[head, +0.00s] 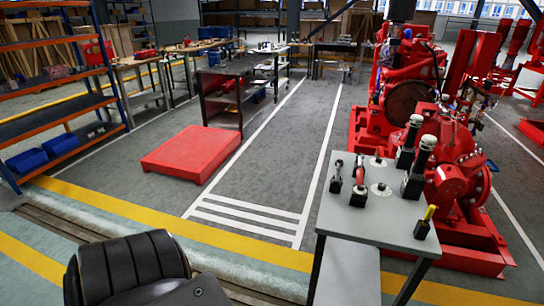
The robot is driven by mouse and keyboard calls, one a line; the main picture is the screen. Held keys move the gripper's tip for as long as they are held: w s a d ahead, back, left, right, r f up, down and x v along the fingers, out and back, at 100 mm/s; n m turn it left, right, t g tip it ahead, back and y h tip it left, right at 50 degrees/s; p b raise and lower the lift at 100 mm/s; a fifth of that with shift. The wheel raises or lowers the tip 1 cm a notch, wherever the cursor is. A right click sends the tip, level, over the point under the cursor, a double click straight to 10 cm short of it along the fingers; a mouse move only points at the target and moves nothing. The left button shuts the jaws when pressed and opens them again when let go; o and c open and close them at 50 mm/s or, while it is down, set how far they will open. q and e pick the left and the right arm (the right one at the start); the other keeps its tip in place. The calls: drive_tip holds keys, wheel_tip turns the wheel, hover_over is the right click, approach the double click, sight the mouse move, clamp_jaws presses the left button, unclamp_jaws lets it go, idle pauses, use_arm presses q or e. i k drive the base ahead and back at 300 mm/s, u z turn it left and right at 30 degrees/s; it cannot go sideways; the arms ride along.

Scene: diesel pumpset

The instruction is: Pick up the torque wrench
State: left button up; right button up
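I cannot single out a torque wrench with certainty at this size. Several upright tools stand on a small grey table (345,217) at the right. They include a slim dark tool (337,176) at the table's left, a dark tool with a red part (359,188), and two tall black-and-silver tools, the rear one (409,143) and the front one (419,168). A yellow-topped tool in a black holder (424,224) stands at the front right corner. Neither of my grippers is in view.
A red diesel pumpset (455,180) stands close behind and right of the table. A low red platform (193,152) lies on the floor at centre left. Blue-and-orange shelving (60,90) is at the left, and workbenches (238,85) stand farther back. The marked floor lane (270,160) is clear.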

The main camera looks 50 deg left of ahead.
sight(356, 195)
drive_tip(key=u, duration=1.7)
drive_tip(key=i, duration=0.95)
drive_tip(key=u, duration=0.05)
